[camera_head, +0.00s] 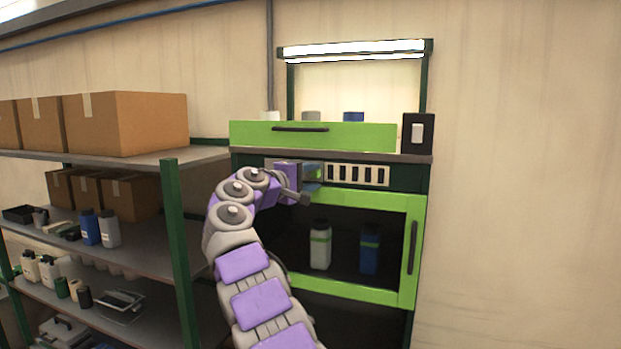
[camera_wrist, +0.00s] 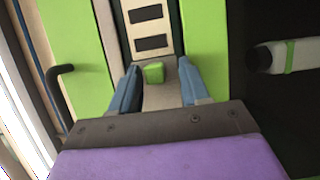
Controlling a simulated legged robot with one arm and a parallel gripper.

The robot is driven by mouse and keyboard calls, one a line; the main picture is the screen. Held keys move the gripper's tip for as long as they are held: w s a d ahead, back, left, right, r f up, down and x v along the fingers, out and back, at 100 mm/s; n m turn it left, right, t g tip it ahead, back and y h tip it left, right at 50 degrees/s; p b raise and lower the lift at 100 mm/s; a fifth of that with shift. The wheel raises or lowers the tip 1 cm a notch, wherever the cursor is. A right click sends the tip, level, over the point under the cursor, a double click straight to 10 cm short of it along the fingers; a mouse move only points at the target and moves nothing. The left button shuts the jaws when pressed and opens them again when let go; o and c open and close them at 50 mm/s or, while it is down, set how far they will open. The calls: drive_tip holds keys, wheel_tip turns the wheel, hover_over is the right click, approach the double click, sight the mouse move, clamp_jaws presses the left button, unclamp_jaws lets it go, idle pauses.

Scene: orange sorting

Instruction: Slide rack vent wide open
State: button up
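The rack vent (camera_head: 358,175) is a beige strip with several dark slots, set below the green drawer in the head view. In the wrist view the vent (camera_wrist: 148,28) runs up from the middle, with two dark slots showing. A small green knob (camera_wrist: 154,73) stands on the plain part of its strip. My gripper (camera_head: 313,172) is at the vent's left part in the head view. In the wrist view my gripper (camera_wrist: 159,68) is open, with one blue-grey finger on each side of the knob and a gap on both sides. Its body hides the vent's left part in the head view.
The green drawer (camera_head: 345,136) with a dark handle is shut above the vent. Below is a green-framed glass door (camera_head: 409,252), with bottles behind it. Shelves with cardboard boxes (camera_head: 126,122) stand at left. Wall space at right is clear.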

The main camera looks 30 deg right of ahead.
drive_tip(key=shift+s+r, duration=0.2)
drive_tip(key=shift+s, duration=0.05)
drive_tip(key=shift+a+f, duration=0.1)
drive_tip(key=shift+a, duration=0.35)
drive_tip(key=b+v, duration=0.2)
drive_tip(key=v, duration=1.4)
drive_tip(key=shift+a, duration=0.3)
